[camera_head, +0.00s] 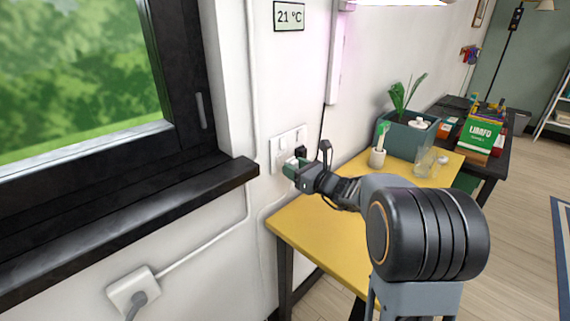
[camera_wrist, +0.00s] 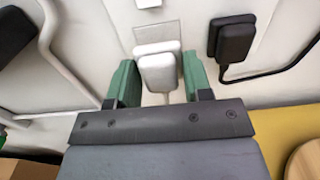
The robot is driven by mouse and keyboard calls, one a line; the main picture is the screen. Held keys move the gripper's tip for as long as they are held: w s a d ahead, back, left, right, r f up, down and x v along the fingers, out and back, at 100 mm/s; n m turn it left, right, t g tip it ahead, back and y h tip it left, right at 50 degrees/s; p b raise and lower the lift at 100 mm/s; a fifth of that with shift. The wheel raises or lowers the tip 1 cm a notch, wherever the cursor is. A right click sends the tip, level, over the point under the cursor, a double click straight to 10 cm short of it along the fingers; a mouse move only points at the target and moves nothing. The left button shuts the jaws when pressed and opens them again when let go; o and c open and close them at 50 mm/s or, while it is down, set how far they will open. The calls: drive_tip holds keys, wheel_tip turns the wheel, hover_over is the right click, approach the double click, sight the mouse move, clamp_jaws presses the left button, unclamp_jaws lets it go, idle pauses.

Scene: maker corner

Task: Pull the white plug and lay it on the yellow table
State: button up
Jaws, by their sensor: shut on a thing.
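The white plug (camera_wrist: 158,72) is between the two green fingers of my gripper (camera_wrist: 157,84) in the wrist view. My gripper is shut on it. The plug is in front of the white wall socket strip (camera_head: 274,153); I cannot tell whether its pins are in the socket. In the head view my gripper (camera_head: 292,168) is at the strip's lower edge and mostly hides the plug. The yellow table (camera_head: 310,232) is below and to the right of the gripper, against the wall.
A black plug (camera_wrist: 232,40) with a black cable sits just right of the white plug. The black window sill (camera_head: 130,215) juts out left of the strip.

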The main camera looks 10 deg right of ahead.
drive_tip(key=shift+v, duration=1.65)
drive_tip(key=shift+s, duration=0.1)
